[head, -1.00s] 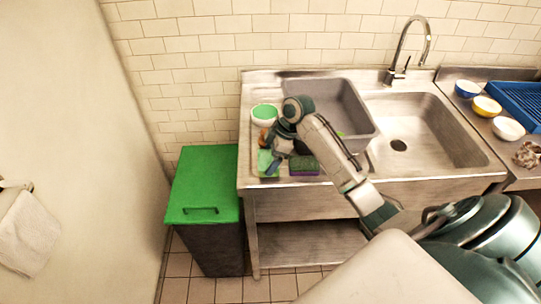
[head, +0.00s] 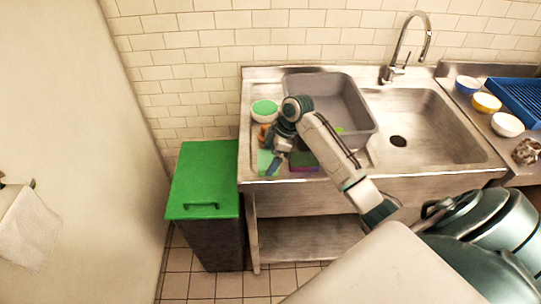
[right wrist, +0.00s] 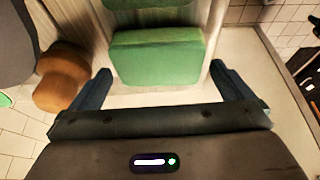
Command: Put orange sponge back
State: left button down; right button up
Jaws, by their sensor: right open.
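An orange-brown rounded object (head: 263,134) stands on the left drainboard of the sink, just left of my right gripper; I cannot tell whether it is a sponge. It also shows in the right wrist view (right wrist: 62,78), outside the left finger. My right gripper (head: 276,168) is open above the drainboard's front part, beside a light green block (head: 264,160). In the right wrist view a green block (right wrist: 158,57) lies ahead between the spread fingers (right wrist: 160,80), with nothing gripped. A purple sponge (head: 304,162) lies to the right. My left gripper is out of view.
A green-and-white bowl (head: 264,109) stands behind the orange-brown object. A grey tub (head: 362,105) stands to the right, beside the sink basin (head: 425,125). A green-lidded bin (head: 203,180) is left of the counter. Bowls (head: 486,103) and a blue rack (head: 520,98) are far right.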

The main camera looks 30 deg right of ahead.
jog(key=b+v, duration=0.3)
jog(key=v, duration=0.9)
jog(key=shift+a, duration=0.1)
